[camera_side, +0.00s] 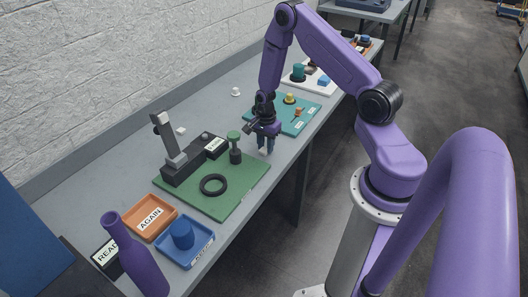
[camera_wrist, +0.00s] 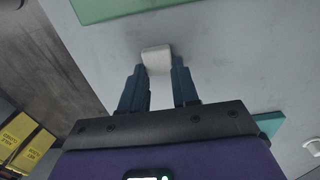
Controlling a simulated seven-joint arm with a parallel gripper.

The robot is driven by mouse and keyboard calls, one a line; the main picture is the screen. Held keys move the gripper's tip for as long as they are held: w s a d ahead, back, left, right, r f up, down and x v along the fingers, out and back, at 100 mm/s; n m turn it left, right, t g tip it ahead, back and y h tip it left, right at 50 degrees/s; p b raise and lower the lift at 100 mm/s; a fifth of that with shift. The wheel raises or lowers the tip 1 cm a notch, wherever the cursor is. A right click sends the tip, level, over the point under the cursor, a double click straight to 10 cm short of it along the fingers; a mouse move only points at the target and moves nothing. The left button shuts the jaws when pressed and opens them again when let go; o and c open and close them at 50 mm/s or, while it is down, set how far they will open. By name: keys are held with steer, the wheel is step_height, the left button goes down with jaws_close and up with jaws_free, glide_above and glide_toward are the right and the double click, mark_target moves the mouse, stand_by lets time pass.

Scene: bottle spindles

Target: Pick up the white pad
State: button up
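The small white pad (camera_wrist: 156,58) is a pale block with rounded edges. In the wrist view it sits at the tips of my gripper's two dark fingers (camera_wrist: 160,75), with one finger on each side and a gap between them. I cannot tell whether the fingers press on it. In the side view my gripper (camera_side: 266,148) points down near the front edge of the table. The white pad (camera_side: 263,152) shows low between the fingers, partly hidden. I cannot tell whether it rests on the grey table or is just clear of it.
A green board (camera_side: 237,195) with a black ring (camera_side: 213,185) and a green-topped spindle (camera_side: 235,148) lies left of my gripper. A teal board (camera_side: 308,116) lies beyond it. An orange tray (camera_side: 165,229), a blue tray (camera_side: 205,236) and a purple bottle (camera_side: 135,255) stand nearer.

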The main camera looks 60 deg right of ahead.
stand_by(0.3)
steer(key=shift+r, duration=0.45)
steer(key=s+a+r, duration=0.3)
steer(key=s+r, duration=0.3)
steer(key=s+a+r, duration=0.3)
steer(key=s+r, duration=0.3)
steer(key=s, duration=0.1)
steer(key=w+a+r+n, duration=0.2)
steer(key=w+a+n, duration=0.2)
steer(key=n, duration=0.5)
steer(key=w+a+r+n, duration=0.2)
steer(key=w+a+n, duration=0.3)
steer(key=a+n, duration=0.3)
steer(key=shift+r+n, duration=0.4)
steer(key=shift+n, duration=0.1)
steer(key=shift+a, duration=0.2)
